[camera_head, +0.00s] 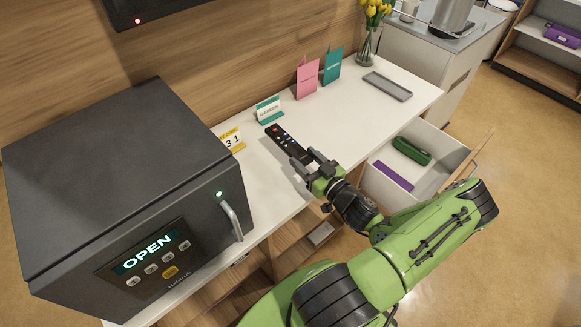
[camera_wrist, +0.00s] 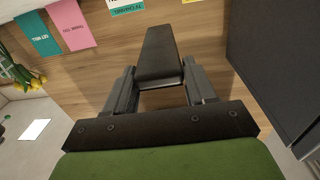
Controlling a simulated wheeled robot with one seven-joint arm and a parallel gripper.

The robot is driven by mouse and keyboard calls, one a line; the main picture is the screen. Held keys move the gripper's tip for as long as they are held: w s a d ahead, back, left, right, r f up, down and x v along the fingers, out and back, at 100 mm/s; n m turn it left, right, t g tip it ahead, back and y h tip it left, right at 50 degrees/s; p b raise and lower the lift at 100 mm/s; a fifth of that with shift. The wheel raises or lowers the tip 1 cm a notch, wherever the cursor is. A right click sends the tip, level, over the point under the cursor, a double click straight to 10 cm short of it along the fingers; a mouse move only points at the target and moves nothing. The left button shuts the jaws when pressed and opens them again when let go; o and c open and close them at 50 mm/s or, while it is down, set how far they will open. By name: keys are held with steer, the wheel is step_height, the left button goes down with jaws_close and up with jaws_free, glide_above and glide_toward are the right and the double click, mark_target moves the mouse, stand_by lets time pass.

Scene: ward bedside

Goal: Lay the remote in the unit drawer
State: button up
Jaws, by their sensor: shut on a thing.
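The black remote (camera_head: 284,138) with small coloured buttons is at the white counter's front part in the head view. My gripper (camera_head: 311,166) is shut on its near end. In the wrist view the remote (camera_wrist: 160,55) sticks out between the two fingers of my gripper (camera_wrist: 161,88). The head view does not clearly show whether the remote touches the counter. The unit drawer (camera_head: 447,148) is pulled open to the right of my gripper, below the counter top. A green case (camera_head: 411,151) and a purple item (camera_head: 393,176) lie in it.
A dark box-shaped appliance (camera_head: 118,185) reading OPEN stands at left. A yellow date card (camera_head: 232,139), a teal-edged card (camera_head: 268,109), pink (camera_head: 307,78) and teal (camera_head: 333,66) cards, a vase of yellow flowers (camera_head: 368,45) and a grey tray (camera_head: 387,86) stand along the counter.

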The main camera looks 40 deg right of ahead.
step_height(320, 180, down, 9)
steer(key=shift+b, duration=1.1)
steer(key=o, duration=1.1)
steer(key=shift+f, duration=0.1)
